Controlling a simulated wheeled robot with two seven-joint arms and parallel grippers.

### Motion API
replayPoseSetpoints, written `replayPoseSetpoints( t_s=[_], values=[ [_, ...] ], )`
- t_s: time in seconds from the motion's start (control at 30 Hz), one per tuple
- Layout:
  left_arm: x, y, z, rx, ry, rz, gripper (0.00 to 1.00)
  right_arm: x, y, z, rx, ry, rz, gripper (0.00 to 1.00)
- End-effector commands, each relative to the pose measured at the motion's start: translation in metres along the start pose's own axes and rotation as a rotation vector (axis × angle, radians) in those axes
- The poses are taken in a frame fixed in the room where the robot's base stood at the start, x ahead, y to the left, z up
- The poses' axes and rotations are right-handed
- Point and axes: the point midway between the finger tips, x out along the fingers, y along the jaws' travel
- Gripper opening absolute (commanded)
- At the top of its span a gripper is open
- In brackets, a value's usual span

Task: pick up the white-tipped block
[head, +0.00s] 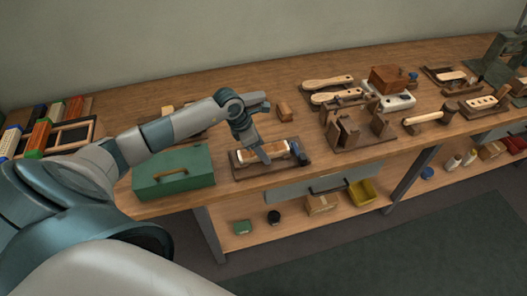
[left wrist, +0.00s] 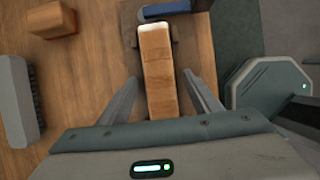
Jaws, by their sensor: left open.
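The white-tipped block (head: 276,149) is a light wooden bar lying on a dark wooden holder (head: 242,172) near the bench's front edge. In the left wrist view the block (left wrist: 158,70) runs up the picture, its white end at the top. My left gripper (head: 264,157) is over the block and partly covers it in the head view. In the left wrist view my left gripper (left wrist: 161,80) is open, one finger on either side of the block, with gaps visible. The block's near end is hidden by the gripper body. My right gripper is not in view.
A green box (head: 173,172) stands left of the holder. A small brown block (head: 285,112) lies behind it. A wooden fixture (head: 345,130), a mallet (head: 430,118) and brushes are to the right. Bare bench lies between. A yellow bin (head: 362,193) is below.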

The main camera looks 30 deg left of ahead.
Motion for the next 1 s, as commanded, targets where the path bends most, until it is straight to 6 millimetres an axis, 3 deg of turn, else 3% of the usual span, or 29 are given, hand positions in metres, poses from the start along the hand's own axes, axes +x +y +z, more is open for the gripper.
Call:
replayPoseSetpoints(
  t_s=[0.27, 0.5, 1.0],
  values=[
    [0.000, 0.000, 0.000, 0.000, 0.001, 0.000, 0.58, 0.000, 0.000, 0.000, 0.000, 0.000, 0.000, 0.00],
    [0.000, 0.000, 0.000, 0.000, 0.001, 0.000, 0.09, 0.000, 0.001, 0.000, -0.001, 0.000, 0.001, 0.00],
    [-0.011, 0.001, 0.005, 0.002, -0.001, 0.003, 0.09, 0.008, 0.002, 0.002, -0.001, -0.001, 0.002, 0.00]
  ],
)
